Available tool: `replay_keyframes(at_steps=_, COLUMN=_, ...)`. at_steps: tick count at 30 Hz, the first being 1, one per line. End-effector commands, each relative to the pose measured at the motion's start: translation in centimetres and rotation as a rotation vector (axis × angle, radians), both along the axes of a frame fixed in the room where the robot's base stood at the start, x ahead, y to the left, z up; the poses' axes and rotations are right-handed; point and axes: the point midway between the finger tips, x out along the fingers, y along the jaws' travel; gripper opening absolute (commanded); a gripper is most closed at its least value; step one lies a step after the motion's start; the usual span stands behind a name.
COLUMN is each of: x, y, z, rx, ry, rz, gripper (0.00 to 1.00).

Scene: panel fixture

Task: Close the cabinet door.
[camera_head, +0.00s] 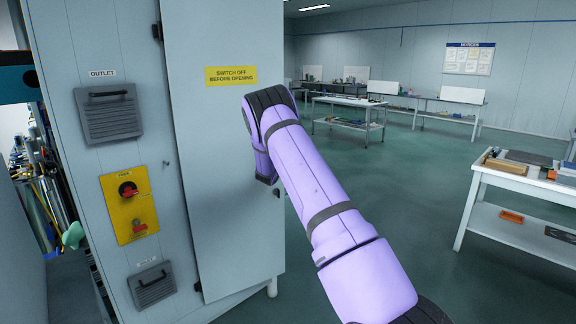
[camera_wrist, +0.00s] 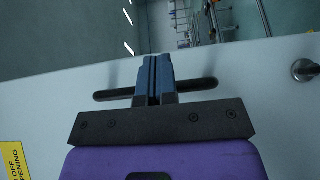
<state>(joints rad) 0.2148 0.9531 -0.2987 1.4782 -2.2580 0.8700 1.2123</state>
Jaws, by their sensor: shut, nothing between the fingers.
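The cabinet door (camera_head: 222,150) is a tall pale grey panel with a yellow warning label (camera_head: 231,76). Its black hinges are on its left edge, and I cannot tell exactly how far it stands open. In the wrist view the pale panel (camera_wrist: 50,105) fills the middle, with part of a yellow label at left and a round metal knob (camera_wrist: 305,70) at right. My gripper (camera_wrist: 157,60) is shut and empty, its blue fingers pointing to the panel's far edge. Whether it touches the panel is unclear. My purple arm hides the fingers in the head view.
The cabinet's left face (camera_head: 90,150) carries vents and a yellow switch plate (camera_head: 129,204). Cylinders and tools stand at far left. A white workbench (camera_head: 515,180) with trays is at right, and benches stand at the back. Green floor (camera_head: 430,200) is clear between.

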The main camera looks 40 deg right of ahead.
Motion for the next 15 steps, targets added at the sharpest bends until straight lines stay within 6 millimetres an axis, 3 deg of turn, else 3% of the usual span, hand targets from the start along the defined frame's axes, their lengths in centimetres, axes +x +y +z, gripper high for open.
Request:
replay_keyframes(at_steps=6, x=4.3, y=-1.2, z=-0.1, rx=0.001, ry=-0.004, rz=0.0, gripper=0.0)
replay_keyframes(at_steps=15, x=8.3, y=-2.1, z=0.0, rx=0.0, ry=-0.002, rz=0.093, gripper=0.0)
